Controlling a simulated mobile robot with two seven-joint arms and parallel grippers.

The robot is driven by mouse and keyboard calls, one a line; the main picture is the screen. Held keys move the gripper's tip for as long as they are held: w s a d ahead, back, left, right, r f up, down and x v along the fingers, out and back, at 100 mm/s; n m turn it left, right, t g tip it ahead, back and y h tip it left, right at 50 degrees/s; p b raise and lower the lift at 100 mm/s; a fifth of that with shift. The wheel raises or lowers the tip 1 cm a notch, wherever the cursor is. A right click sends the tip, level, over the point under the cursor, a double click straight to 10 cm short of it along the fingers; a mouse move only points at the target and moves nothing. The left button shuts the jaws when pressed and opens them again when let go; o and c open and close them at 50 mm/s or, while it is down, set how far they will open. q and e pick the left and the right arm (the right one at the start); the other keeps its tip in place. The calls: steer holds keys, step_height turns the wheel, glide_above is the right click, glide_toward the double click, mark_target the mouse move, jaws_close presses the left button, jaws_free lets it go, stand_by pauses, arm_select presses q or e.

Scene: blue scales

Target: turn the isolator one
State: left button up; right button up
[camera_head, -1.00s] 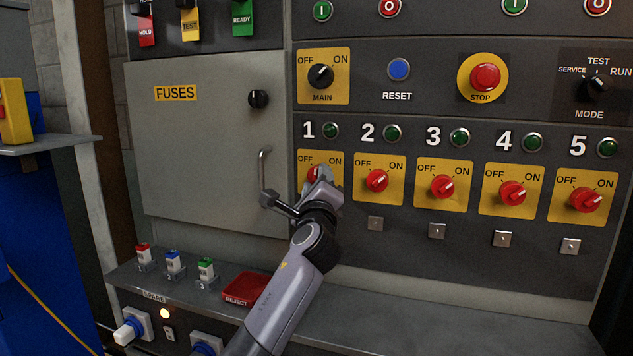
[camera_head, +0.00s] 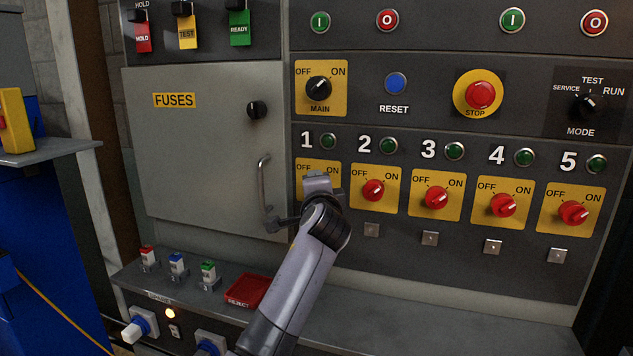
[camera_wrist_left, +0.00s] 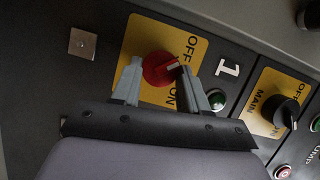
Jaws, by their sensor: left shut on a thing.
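Isolator one is a red knob (camera_wrist_left: 157,68) on a yellow OFF/ON plate (camera_wrist_left: 140,35), beside the number 1. In the left wrist view its white pointer mark lies between the OFF and ON words. My left gripper (camera_wrist_left: 160,82) has one finger on each side of this knob and is shut on it. In the head view the gripper (camera_head: 318,183) covers the knob, and only part of the yellow plate (camera_head: 303,167) shows. My right gripper is not in view.
Isolator two (camera_head: 373,190) is close on the right, with several more red isolators beyond it. The fuse door's handle (camera_head: 264,192) is close on the left. The MAIN switch (camera_head: 319,88) is above. A shelf with a red reject tray (camera_head: 247,290) is below.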

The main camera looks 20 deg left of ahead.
arm_select(q)
steer(key=shift+n, duration=0.3)
stand_by(0.4)
steer(key=o, duration=1.1)
steer(key=shift+c, duration=0.2)
steer(key=shift+s+p, duration=0.1)
steer(key=shift+p, duration=0.25)
steer(key=p+v, duration=0.3)
steer(key=v, duration=0.4)
steer(key=shift+p, duration=0.35)
steer(key=shift+d, duration=0.1)
